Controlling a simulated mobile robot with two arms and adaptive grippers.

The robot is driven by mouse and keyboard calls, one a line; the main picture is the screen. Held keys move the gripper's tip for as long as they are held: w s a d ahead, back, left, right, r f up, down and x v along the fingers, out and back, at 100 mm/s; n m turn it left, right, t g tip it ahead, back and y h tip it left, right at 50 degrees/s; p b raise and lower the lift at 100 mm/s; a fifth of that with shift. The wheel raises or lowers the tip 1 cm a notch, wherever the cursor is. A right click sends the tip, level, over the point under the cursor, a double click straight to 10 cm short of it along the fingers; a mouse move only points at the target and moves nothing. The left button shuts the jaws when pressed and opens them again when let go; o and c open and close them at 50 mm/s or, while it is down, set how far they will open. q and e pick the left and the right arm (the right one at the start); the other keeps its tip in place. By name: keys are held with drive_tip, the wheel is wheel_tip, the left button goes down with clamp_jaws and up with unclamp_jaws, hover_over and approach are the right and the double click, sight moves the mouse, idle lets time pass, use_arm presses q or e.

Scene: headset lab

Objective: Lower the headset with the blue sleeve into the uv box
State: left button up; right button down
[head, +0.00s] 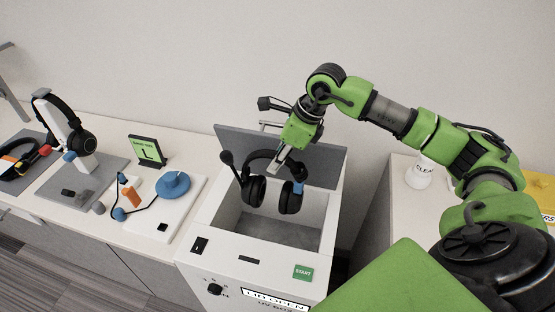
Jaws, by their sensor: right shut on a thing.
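A black headset (257,190) with a boom microphone hangs from my right gripper (279,165). A small blue sleeve (298,187) shows on its right side, just above the right ear cup. The gripper is shut on the headband, partly hiding it. The white uv box (230,266) stands below with its grey lid (325,165) raised at the back. The ear cups hang over the box's opening, near rim height; I cannot tell exactly how deep they are. My left gripper is not in view.
Another headset (85,144) hangs on a white stand at the left. A white bottle (419,173) stands right of the box. The box interior looks empty.

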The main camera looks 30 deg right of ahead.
drive_tip(key=shift+b, duration=0.3)
idle(0.6)
drive_tip(key=shift+f+b, duration=2.55)
drive_tip(key=shift+f, duration=0.4)
drive_tip(key=shift+r, duration=0.2)
drive_tip(key=shift+r+p, duration=1.7)
drive_tip(key=shift+r, duration=0.8)
drive_tip(key=shift+b, duration=0.5)
drive_tip(key=shift+f, duration=0.2)
